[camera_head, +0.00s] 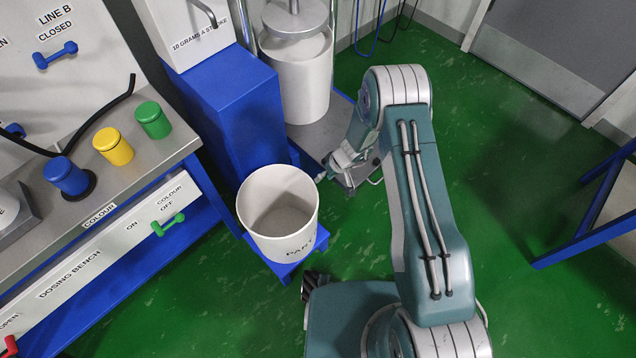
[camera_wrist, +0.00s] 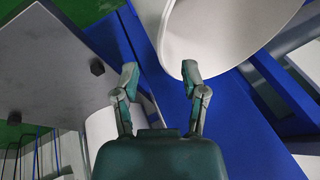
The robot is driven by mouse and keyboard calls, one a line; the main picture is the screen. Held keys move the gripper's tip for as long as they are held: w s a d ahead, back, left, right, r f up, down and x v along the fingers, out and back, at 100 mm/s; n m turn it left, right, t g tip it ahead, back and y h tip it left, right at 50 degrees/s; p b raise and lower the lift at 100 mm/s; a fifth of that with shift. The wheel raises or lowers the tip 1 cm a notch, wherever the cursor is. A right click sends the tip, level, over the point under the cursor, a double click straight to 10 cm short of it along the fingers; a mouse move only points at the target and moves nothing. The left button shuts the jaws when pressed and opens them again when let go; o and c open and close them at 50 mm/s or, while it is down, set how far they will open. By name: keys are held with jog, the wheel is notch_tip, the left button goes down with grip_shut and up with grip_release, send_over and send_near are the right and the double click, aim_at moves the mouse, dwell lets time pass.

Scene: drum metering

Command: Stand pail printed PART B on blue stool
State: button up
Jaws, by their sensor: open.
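The white open pail (camera_head: 268,232) stands upright on the small blue stool (camera_head: 290,268). Its print reads "PART" in the head view, and the letter after that is turned out of sight. The pail looks empty inside. In the wrist view its white side (camera_wrist: 225,35) is at the upper right, above a blue surface (camera_wrist: 235,120). My gripper (camera_head: 347,178) is to the right of the pail and behind it, apart from its rim. In the wrist view my gripper (camera_wrist: 160,76) has its two fingers spread with nothing between them.
A tall blue pedestal (camera_head: 225,105) bears a white box (camera_head: 190,32) lettered "10 GRAMS A STROKE". A white drum (camera_head: 300,85) stands on a grey plate behind. The dosing bench (camera_head: 80,265) is at left, a blue-framed table (camera_head: 590,238) at right. Green floor (camera_head: 510,160) is clear between.

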jog(key=s+d+r+m+t, duration=0.1)
jog(key=d+r, duration=0.2)
jog(key=r, duration=1.3)
jog(key=s+d+r+m+t, duration=0.1)
jog(key=d+r, duration=0.2)
jog(key=r, duration=1.4)
jog(key=s+d+r+m+t+h, duration=0.2)
jog(key=s+d+r, duration=0.4)
jog(key=s, duration=0.5)
jog(key=s+d+r+m+t+h, duration=0.1)
jog(key=s+d+r+m+h, duration=0.1)
jog(key=s+d+r, duration=0.4)
jog(key=s+r+h, duration=0.1)
jog(key=s+r, duration=0.4)
jog(key=s, duration=0.1)
jog(key=shift+m+t, duration=0.3)
jog(key=shift+t, duration=0.1)
